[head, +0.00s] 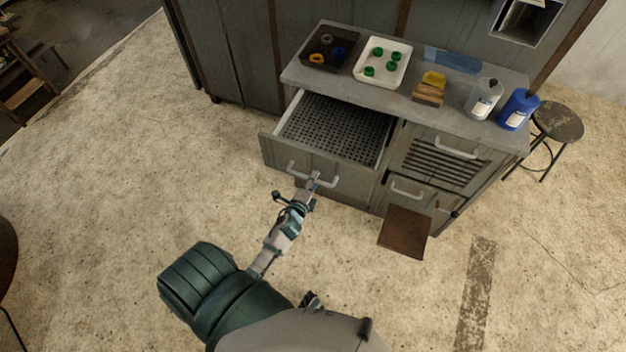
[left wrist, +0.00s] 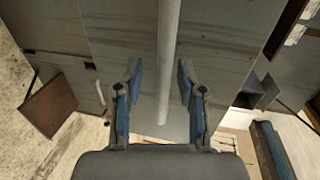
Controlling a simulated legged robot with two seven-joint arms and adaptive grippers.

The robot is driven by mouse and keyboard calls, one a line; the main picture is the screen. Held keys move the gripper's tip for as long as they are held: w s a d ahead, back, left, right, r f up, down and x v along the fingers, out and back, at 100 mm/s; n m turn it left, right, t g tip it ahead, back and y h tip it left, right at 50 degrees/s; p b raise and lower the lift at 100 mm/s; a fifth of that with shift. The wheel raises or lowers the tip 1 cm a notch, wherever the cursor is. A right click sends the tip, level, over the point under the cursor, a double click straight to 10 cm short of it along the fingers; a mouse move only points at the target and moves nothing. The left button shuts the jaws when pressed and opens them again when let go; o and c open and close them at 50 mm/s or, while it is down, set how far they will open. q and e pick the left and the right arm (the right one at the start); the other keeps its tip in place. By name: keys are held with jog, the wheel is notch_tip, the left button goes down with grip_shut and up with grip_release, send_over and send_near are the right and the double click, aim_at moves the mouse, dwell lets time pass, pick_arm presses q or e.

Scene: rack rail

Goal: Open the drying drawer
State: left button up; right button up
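The drying drawer (head: 285,158), a grey drawer with a perforated floor, is on the left of the grey cabinet and stands pulled out. Its pale bar handle (head: 297,174) is on the front; in the left wrist view the handle (left wrist: 168,50) runs down between my fingers. My left gripper (head: 315,180) is at the right part of this handle. In the left wrist view my left gripper (left wrist: 160,88) has its two fingers apart, one on each side of the bar, with gaps showing. My right gripper is not made out in either view.
The worktop (head: 395,95) holds a dark tray (head: 318,62), a white tray (head: 392,80) with green rings, a brush (head: 430,88) and two bottles. A brown flap (head: 405,232) hangs open at lower right. A stool (head: 558,122) stands right. The floor in front is clear.

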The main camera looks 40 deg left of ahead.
pick_arm(q)
jog(key=v, duration=1.1)
jog(key=shift+s, duration=0.3)
jog(key=s+d+f+n+g+h, duration=0.1)
jog(key=s+d+f+n+g, duration=0.25)
jog(key=f, duration=0.75)
jog(key=s+d+f+n+g+h, duration=0.1)
jog(key=s+d+f+n+g, duration=0.2)
jog(key=f, duration=0.7)
jog(key=s+d+f+n+g+h, duration=0.1)
jog(key=s+d+f+n+g, duration=0.1)
jog(key=s+f, duration=0.5)
jog(key=s+d+f+n+g+h, duration=0.1)
jog(key=s+d+f+n+g, duration=0.1)
jog(key=s+f+n+g, duration=0.2)
jog(key=s+f+g, duration=0.1)
jog(key=s+f, duration=0.2)
jog(key=s, duration=0.1)
jog(key=shift+s+f, duration=0.25)
jog(key=shift+f, duration=0.1)
